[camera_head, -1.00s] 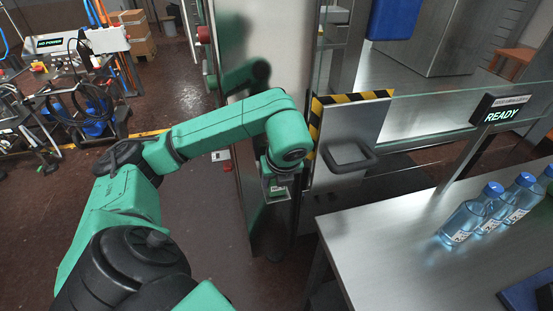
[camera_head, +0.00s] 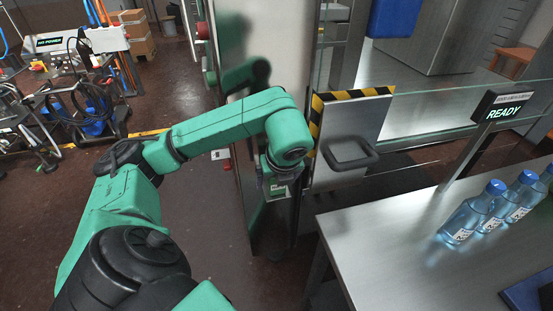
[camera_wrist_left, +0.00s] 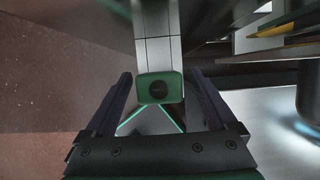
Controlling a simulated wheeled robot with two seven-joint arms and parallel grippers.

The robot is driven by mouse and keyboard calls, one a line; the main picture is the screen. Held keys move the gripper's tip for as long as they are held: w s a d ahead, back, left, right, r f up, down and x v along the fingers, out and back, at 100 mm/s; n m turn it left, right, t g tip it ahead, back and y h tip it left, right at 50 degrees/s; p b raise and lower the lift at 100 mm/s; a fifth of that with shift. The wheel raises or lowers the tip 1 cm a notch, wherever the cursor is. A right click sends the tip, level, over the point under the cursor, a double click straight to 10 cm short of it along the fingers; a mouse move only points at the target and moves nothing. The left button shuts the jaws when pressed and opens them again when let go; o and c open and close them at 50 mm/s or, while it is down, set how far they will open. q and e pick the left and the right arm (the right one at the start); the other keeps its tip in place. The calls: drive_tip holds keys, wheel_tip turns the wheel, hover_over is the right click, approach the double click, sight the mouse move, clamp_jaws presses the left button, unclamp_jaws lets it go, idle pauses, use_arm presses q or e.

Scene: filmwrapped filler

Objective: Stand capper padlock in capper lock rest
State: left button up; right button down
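My left gripper (camera_head: 277,192) hangs beside the steel cabinet edge, left of the black handle. In the left wrist view my left gripper (camera_wrist_left: 160,84) has its two dark fingers apart. A green-edged block with a dark round spot (camera_wrist_left: 160,88) shows between the fingertips, in front of a grey upright strip. I cannot tell whether this block is the padlock or part of the lock rest, and I see no finger clearly pressing on it. Neither padlock nor lock rest can be made out for sure in the head view. My right gripper is out of view.
A grey panel with striped edging (camera_head: 347,140) carries a black handle (camera_head: 350,154). A steel table (camera_head: 390,232) at right holds several blue-capped bottles (camera_head: 464,222), with a READY sign (camera_head: 503,112) behind. Glass stands beyond the table.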

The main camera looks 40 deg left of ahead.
use_arm(q)
drive_tip(key=v, duration=0.3)
drive_tip(key=p+v, duration=0.8)
drive_tip(key=v, duration=0.3)
drive_tip(key=shift+r, duration=0.25)
drive_tip(key=shift+s+d+f, duration=0.1)
drive_tip(key=shift+s, duration=0.05)
